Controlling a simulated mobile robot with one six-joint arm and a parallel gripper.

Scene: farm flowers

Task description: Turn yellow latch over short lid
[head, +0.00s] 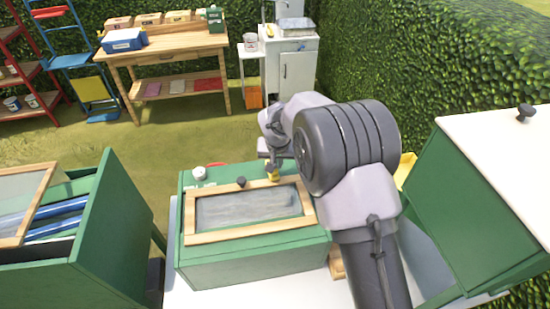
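A small green box (250,262) stands on a white surface in the middle of the head view. Its lid (249,236) has a pale wooden frame around a grey, see-through pane and a dark knob (241,181) at the far edge; it looks closed. The yellow latch (273,174) is a small piece at the lid's far right edge. My gripper (271,162) is right above or at the latch, pointing down. My arm partly hides it, and I cannot tell whether it touches the latch or how its fingers stand.
A white round cap (199,172) and a bit of red lie by the box's far edge. A wooden workbench (165,58) and white cabinet (297,68) stand behind on grass.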

